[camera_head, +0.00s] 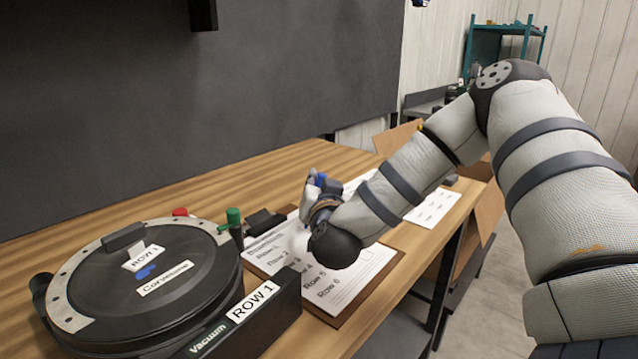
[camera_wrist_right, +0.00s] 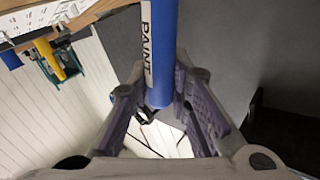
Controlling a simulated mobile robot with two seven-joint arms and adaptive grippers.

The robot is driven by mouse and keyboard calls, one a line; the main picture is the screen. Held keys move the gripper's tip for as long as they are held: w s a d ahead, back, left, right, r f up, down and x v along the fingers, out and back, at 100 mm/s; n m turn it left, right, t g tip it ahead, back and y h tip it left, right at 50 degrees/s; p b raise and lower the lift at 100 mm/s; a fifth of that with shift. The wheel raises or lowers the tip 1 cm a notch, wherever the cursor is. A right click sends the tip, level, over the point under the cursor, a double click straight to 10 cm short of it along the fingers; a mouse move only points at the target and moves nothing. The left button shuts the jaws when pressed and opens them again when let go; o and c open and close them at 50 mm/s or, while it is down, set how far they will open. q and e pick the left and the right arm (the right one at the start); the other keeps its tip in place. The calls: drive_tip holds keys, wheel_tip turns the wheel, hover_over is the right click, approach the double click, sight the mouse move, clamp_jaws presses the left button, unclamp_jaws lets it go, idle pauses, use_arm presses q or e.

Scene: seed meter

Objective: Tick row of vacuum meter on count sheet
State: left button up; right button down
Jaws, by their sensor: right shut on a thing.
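The round black vacuum meter (camera_head: 150,290) lies on the bench at the lower left, with "ROW 1" and "Corvenne"-like labels on its lid and a blue mark between them. A "Vacuum ROW 1" label is on the black block (camera_head: 235,325) at its front. The count sheet (camera_head: 345,285) lies on a brown clipboard right of the meter and lists several rows; my right arm hides part of it. My right gripper (camera_head: 320,190) is over the sheet's far part, shut on a blue paint marker (camera_wrist_right: 162,50). My left gripper is out of view.
Another white printed sheet (camera_head: 434,208) lies farther right on the bench. A green knob (camera_head: 233,216) and a red knob (camera_head: 180,212) stand by the meter. An open cardboard box (camera_head: 487,212) stands beyond the bench edge. The wooden bench behind the meter is clear.

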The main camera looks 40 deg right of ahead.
drive_tip(key=shift+f, duration=0.15)
drive_tip(key=shift+w+d, duration=0.1)
drive_tip(key=shift+d, duration=0.05)
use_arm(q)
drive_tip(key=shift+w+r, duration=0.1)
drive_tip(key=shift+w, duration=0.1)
use_arm(e)
drive_tip(key=shift+w+d, duration=0.1)
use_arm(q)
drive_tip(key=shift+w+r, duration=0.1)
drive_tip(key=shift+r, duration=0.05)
use_arm(e)
drive_tip(key=shift+w+d, duration=0.15)
drive_tip(key=shift+d, duration=0.1)
idle(0.4)
drive_tip(key=shift+w+d+p, duration=0.15)
drive_tip(key=shift+p, duration=0.15)
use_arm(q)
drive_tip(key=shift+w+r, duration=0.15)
